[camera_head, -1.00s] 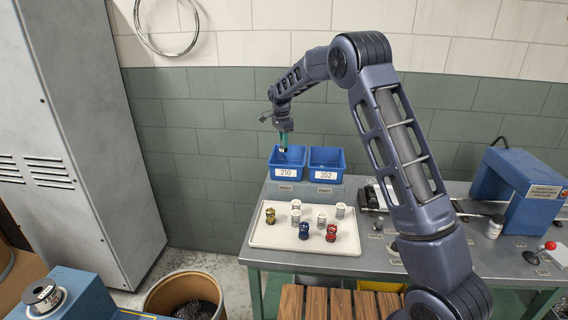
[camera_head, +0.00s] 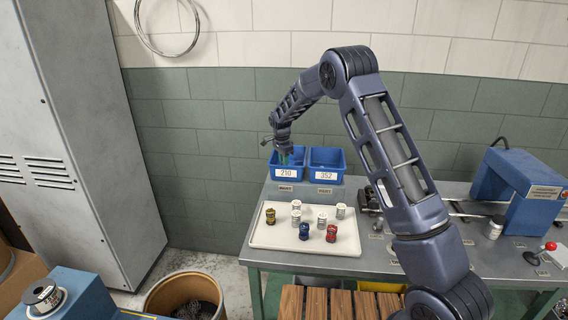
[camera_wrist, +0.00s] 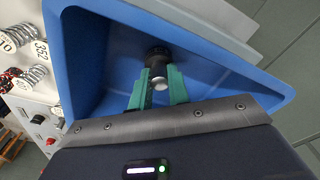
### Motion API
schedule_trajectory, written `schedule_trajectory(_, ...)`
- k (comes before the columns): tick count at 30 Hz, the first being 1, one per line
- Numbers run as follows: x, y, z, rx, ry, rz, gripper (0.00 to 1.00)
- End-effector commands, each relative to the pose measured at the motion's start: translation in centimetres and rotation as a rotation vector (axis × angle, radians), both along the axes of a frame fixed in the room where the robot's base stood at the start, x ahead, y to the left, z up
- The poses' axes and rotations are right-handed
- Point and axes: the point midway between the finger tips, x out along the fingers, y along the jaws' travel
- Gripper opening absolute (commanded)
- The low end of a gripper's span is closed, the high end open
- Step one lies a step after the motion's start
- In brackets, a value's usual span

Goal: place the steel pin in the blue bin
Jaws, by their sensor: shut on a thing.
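Two blue bins stand side by side at the back of the bench: the left one (camera_head: 290,173) labelled 210 and the right one (camera_head: 326,173) labelled 352. My gripper (camera_head: 284,158) reaches down into the 210 bin. In the wrist view, my gripper's green fingers (camera_wrist: 160,78) are shut on the steel pin (camera_wrist: 160,84), which has a bright round end and a dark part beyond it. The blue bin walls (camera_wrist: 90,60) surround the fingers there. The pin is hidden in the head view. I cannot tell whether it touches the bin floor.
A white tray (camera_head: 270,236) in front of the bins carries several springs, some pale, others yellow, blue and red. A wall is close behind the bins.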

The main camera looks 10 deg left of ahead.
Motion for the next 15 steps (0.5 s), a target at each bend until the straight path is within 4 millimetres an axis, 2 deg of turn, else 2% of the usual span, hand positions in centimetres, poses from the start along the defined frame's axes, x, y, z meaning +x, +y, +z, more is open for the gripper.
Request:
schedule_trajectory(7,0.00,0.00,-0.29,0.000,0.000,0.000,0.00)
schedule_trajectory(8,0.00,-0.01,-0.26,0.000,0.000,0.000,0.24)
schedule_trajectory(10,0.00,-0.01,-0.25,0.000,0.000,0.000,0.37)
schedule_trajectory(15,0.00,-0.01,-0.25,-0.001,0.001,0.000,0.40)
